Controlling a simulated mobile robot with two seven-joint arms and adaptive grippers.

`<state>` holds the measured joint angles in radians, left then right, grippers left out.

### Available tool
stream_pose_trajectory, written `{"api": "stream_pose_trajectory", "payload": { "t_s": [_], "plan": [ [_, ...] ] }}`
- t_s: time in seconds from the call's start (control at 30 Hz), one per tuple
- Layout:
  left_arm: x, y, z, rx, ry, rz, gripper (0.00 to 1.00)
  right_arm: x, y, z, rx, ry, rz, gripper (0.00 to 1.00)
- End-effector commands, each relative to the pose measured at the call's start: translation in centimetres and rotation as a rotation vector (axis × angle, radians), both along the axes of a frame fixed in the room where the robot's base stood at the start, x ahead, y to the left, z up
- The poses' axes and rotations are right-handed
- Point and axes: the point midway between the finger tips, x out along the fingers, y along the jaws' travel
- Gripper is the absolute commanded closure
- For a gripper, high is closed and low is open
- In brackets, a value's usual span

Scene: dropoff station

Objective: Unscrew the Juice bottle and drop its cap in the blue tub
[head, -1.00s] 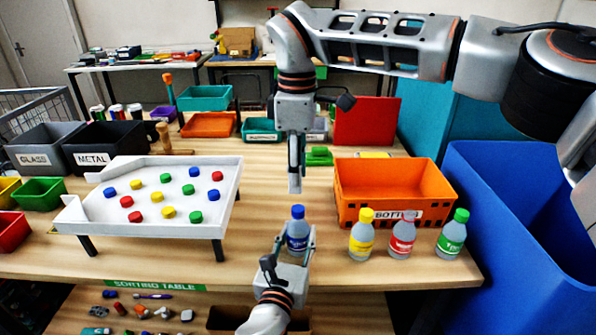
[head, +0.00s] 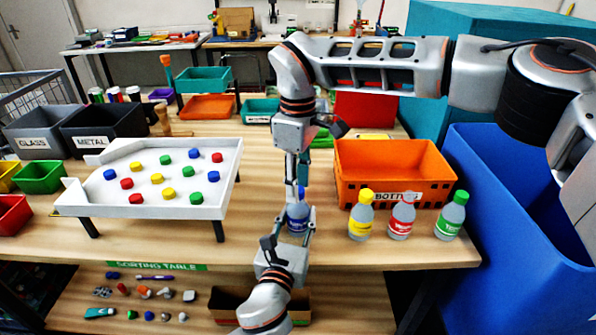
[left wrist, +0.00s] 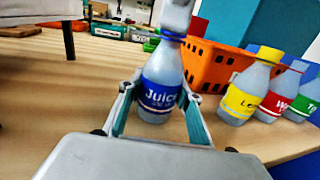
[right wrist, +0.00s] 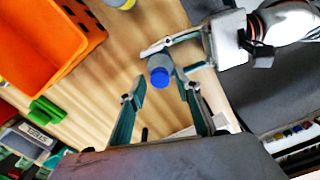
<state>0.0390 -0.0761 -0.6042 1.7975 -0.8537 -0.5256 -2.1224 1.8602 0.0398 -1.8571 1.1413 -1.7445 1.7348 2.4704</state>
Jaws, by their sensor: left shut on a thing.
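The Juice bottle (head: 298,213), with a dark blue label and a blue cap, stands upright near the table's front edge. The label also shows in the left wrist view (left wrist: 160,95). My left gripper (head: 289,230) is shut around the bottle's body from the front. My right gripper (head: 298,181) points down from above at the cap. In the right wrist view its fingers are apart, with the blue cap (right wrist: 159,77) between their tips; I see no contact. The big blue tub (head: 490,200) stands on the right, beside the table.
Three bottles with yellow, red and green labels (head: 361,216) stand just right of the Juice bottle, in front of an orange crate (head: 440,172). A white tray (head: 215,165) with several coloured caps stands left. Bins marked glass and metal (head: 100,130) are behind it.

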Motion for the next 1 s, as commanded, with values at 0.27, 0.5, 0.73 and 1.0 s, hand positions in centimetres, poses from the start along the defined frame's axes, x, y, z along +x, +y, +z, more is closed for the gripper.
{"api": "stream_pose_trajectory", "payload": {
  "t_s": [0.27,0.5,0.73,1.0],
  "plan": [
    [0.00,0.00,-0.01,0.000,0.000,0.000,1.00,0.01,-0.02,-0.28,0.000,-0.001,0.000,0.67],
    [0.00,0.00,-0.01,0.000,0.000,0.000,1.00,0.02,-0.02,-0.27,0.000,-0.001,0.000,1.00],
    [0.00,0.00,-0.01,0.000,0.000,0.000,1.00,0.03,-0.02,-0.26,0.000,-0.001,0.014,1.00],
    [-0.01,0.00,-0.01,0.000,0.000,0.000,1.00,0.08,-0.06,-0.23,-0.001,-0.001,0.378,1.00]
  ]
}}
